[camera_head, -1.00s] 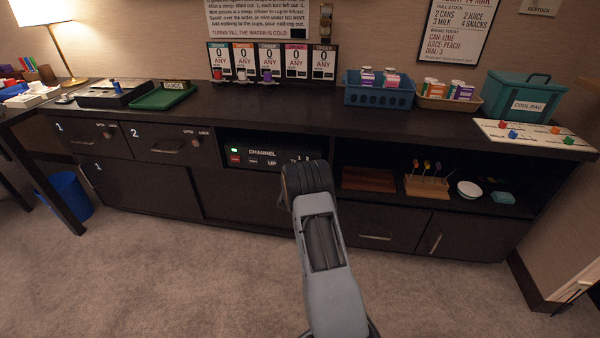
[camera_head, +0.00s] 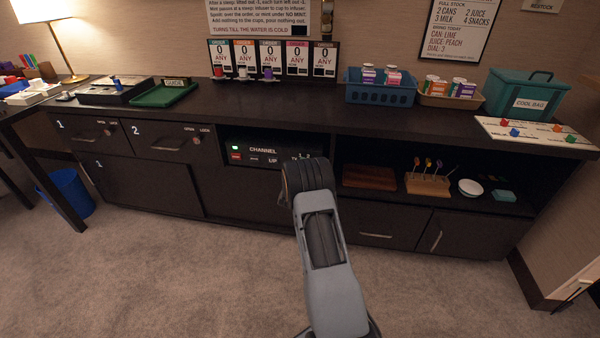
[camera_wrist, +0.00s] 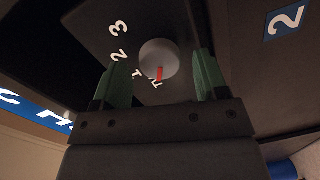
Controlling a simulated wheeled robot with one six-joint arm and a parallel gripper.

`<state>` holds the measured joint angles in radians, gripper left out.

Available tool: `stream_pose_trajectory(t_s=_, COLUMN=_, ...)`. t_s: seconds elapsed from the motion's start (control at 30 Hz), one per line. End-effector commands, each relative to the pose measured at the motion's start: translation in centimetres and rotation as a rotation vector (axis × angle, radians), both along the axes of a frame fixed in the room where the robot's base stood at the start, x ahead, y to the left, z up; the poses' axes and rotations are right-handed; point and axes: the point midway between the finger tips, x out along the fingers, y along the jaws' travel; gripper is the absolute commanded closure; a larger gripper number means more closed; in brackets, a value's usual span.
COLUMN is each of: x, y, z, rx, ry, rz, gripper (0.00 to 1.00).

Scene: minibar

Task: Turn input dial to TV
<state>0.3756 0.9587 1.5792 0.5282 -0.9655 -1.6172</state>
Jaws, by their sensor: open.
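The input dial (camera_wrist: 153,50) is a round grey knob with a red pointer mark on a dark panel in the wrist view. The labels 3, 2, 1 and TV curve around it. The red mark points down in the picture, toward the TV label (camera_wrist: 156,84). My gripper (camera_wrist: 163,64) is open, with one green finger on each side of the knob. A gap shows between the knob and each finger. In the head view my arm hides the dial and my gripper, at the right end of the CHANNEL panel (camera_head: 262,150).
The CHANNEL panel has a lit green light and buttons. The shelf to its right holds a wooden block with several picks (camera_head: 428,185) and a white bowl (camera_head: 470,188). Numbered drawers (camera_head: 170,143) are on the left. The carpet (camera_head: 190,265) in front is clear.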

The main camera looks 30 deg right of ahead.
Motion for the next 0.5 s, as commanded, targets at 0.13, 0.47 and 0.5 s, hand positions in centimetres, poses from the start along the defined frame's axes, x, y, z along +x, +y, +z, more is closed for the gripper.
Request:
stream_pose_trajectory(t_s=0.13, x=-0.7, y=0.9, z=0.2, rx=0.001, ry=0.002, rz=0.002, gripper=0.33)
stream_pose_trajectory(t_s=0.47, x=-5.2, y=5.6, z=0.7, rx=0.0, ry=0.003, rz=0.003, gripper=0.33)
stream_pose_trajectory(t_s=0.5, x=-5.7, y=6.1, z=0.8, rx=0.001, ry=0.002, rz=0.003, gripper=0.33)
